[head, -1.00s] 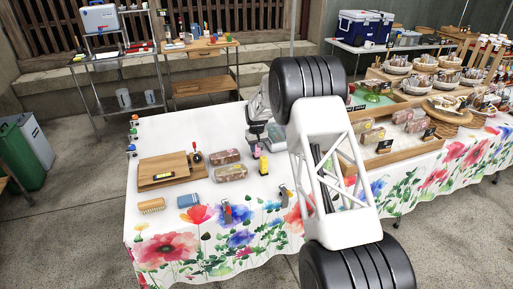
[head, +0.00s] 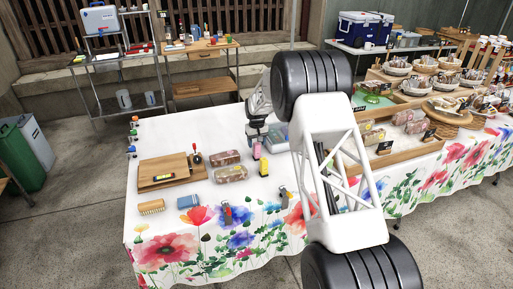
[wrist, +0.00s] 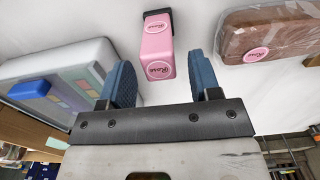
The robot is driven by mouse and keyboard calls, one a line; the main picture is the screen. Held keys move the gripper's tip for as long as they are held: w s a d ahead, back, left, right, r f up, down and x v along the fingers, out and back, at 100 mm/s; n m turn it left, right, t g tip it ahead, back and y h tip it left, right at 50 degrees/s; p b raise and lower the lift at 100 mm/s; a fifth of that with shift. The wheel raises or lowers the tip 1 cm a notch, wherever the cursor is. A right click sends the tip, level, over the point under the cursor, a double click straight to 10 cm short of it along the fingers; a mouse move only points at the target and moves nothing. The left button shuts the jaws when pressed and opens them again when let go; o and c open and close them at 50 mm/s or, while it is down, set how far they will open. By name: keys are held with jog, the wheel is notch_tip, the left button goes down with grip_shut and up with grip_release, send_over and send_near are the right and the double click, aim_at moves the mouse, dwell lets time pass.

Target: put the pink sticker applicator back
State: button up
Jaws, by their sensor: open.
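The pink sticker applicator (wrist: 157,50) stands on the white tablecloth in the wrist view, with a dark part at one end and round "Rosa" labels. In the head view it is a small pink shape (head: 257,151) just in front of my gripper (head: 256,134). In the wrist view my gripper (wrist: 160,78) has its two blue fingers spread apart, with nothing held between them. The applicator appears in line with the gap, beyond the fingertips. A yellow applicator-like item (head: 263,167) stands in front of the pink one.
A clear box with a blue latch (wrist: 62,75) is left of the fingers in the wrist view. A wrapped brown loaf (wrist: 270,35) with a pink sticker is at right. Two wrapped loaves (head: 227,158) and a wooden board (head: 150,182) lie on the table's left. Cloth between is clear.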

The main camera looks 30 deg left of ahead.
notch_tip(320, 180, up, 9)
jog(key=shift+f, duration=0.2)
dwell(0.8)
